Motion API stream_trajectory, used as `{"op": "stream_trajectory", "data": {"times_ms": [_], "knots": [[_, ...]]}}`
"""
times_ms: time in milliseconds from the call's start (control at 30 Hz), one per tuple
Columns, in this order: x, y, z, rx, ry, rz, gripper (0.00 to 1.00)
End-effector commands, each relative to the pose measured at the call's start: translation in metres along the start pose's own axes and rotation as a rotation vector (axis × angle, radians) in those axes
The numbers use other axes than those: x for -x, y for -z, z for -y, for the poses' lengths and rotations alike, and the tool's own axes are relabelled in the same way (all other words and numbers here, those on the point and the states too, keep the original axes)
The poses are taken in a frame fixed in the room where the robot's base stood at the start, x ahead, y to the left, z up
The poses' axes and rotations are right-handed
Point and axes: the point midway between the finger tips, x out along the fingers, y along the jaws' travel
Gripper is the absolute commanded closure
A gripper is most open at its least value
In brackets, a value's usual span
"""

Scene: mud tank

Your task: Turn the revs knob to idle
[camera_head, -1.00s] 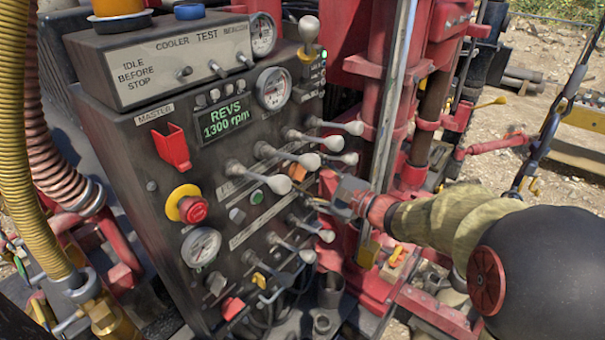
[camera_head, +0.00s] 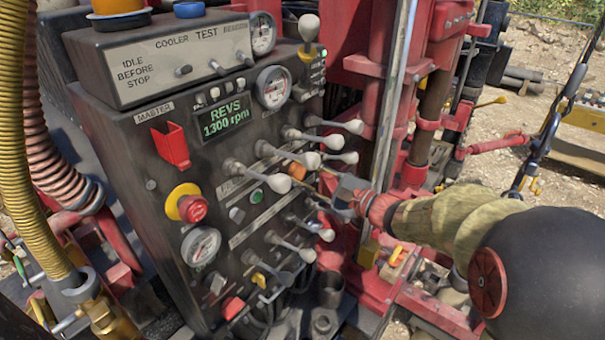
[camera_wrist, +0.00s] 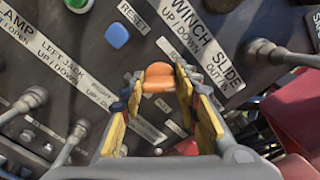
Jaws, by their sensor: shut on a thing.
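The revs knob is the orange knob (camera_wrist: 158,78) on the dark panel, seen between my fingertips in the wrist view. In the head view it is a small orange patch (camera_head: 297,171) among the grey levers, partly hidden by them. My gripper (camera_wrist: 160,92) points at the panel and is shut on the knob, one yellow-padded finger on each side. In the head view my gripper (camera_head: 322,187) reaches in from the right. The green display (camera_head: 224,120) reads REVS 1300 rpm. The knob's own label is not readable.
Several ball-ended levers stick out around the knob, such as one above (camera_head: 309,160) and one below (camera_head: 325,234). A blue button (camera_wrist: 117,34) is up and left of the knob in the wrist view. A red emergency button (camera_head: 193,208) is at the panel's left.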

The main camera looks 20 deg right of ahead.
Motion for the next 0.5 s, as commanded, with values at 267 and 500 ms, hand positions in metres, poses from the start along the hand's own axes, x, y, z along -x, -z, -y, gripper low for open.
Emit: {"op": "stream_trajectory", "data": {"times_ms": [267, 500], "knots": [[0.0, 0.0028, -0.0036, 0.091, 0.002, 0.002, 0.94], [0.0001, 0.0048, -0.0061, 0.238, 0.003, 0.001, 0.94]]}}
